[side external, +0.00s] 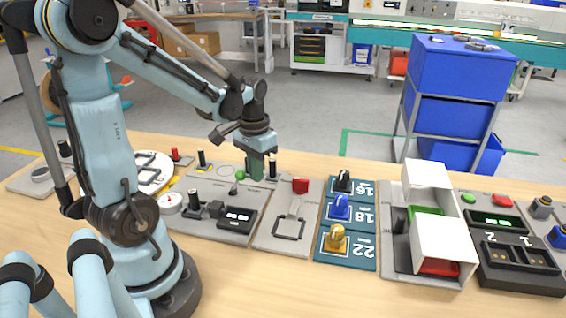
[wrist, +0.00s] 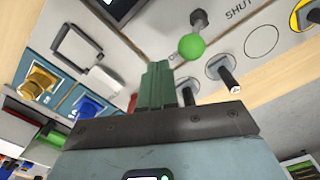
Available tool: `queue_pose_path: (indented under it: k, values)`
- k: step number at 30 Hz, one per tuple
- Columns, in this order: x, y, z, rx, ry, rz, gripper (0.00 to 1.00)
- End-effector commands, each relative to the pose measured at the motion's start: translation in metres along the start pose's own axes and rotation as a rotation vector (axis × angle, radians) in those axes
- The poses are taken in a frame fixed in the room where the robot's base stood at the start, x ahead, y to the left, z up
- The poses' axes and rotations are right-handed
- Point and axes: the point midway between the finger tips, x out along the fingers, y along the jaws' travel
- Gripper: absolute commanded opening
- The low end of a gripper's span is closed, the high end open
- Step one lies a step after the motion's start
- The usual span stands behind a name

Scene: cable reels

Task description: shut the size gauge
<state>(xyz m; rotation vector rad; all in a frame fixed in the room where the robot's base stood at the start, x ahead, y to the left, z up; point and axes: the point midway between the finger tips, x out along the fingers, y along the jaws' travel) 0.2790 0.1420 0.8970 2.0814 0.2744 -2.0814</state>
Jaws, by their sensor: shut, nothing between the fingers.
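The size gauge appears to be the grey panel (side external: 208,226) left of centre in the side view, with a black jaw-like part (side external: 204,209) and a small lit display (side external: 239,216). A green ball knob (side external: 240,175) on a lever sits at its back edge; it also shows in the wrist view (wrist: 192,47), left of the word SHUT and an outlined circle. My gripper (side external: 256,168) points down just right of the green knob. Its green fingers (wrist: 157,72) are together and empty, apart from the knob in the wrist view. Their exact height over the panel is unclear.
Black upright handles (wrist: 228,78) stand close to my fingers. The front table is clear.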

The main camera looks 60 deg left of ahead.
Motion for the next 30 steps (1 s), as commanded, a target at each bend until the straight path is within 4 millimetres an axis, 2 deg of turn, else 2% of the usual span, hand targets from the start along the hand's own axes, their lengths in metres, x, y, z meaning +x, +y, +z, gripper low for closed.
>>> queue_pose_path:
  k: [11,24,30]
  values:
    - [0.0,0.0,0.0,0.0,0.0,0.0,0.0]
    - [0.02,0.0,0.0,0.0,0.0,0.0,0.0]
    - [0.022,-0.001,0.001,-0.001,0.0,0.0,0.0]
